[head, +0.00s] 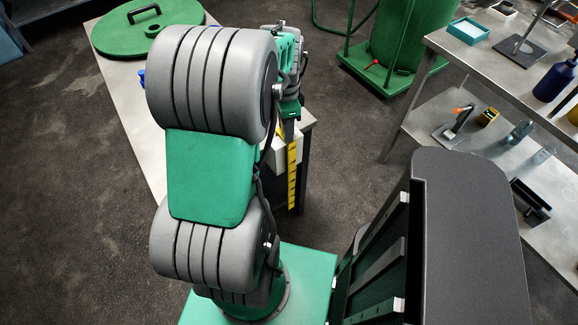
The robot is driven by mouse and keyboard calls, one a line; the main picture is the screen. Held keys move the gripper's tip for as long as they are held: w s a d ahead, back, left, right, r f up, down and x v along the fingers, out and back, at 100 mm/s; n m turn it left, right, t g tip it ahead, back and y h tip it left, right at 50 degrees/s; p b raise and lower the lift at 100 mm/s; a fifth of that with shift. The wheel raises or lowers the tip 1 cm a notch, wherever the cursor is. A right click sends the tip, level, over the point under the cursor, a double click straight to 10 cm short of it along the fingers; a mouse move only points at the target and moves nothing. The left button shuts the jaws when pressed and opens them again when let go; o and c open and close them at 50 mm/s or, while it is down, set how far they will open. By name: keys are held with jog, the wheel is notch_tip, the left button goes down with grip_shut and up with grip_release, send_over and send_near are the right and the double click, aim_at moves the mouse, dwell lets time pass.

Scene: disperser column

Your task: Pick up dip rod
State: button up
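A flat yellow strip with black marks, which looks like the dip rod (291,178), stands or hangs upright by the near right corner of the grey table. My gripper (288,130) is just above the strip's upper end, at the end of my grey and green arm. The arm hides part of the gripper, and its fingers are too small to make out. I cannot tell whether they touch or hold the strip. A pale block (284,152) shows beside the strip's upper part.
A green round lid with a black handle (148,33) lies on the grey table (133,108), partly behind my arm. A green vessel (412,35) stands at the back. At right, a two-level bench (495,75) holds a blue bottle (556,80), a teal tray (468,30) and small tools.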

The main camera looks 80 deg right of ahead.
grip_shut()
dwell(1.1)
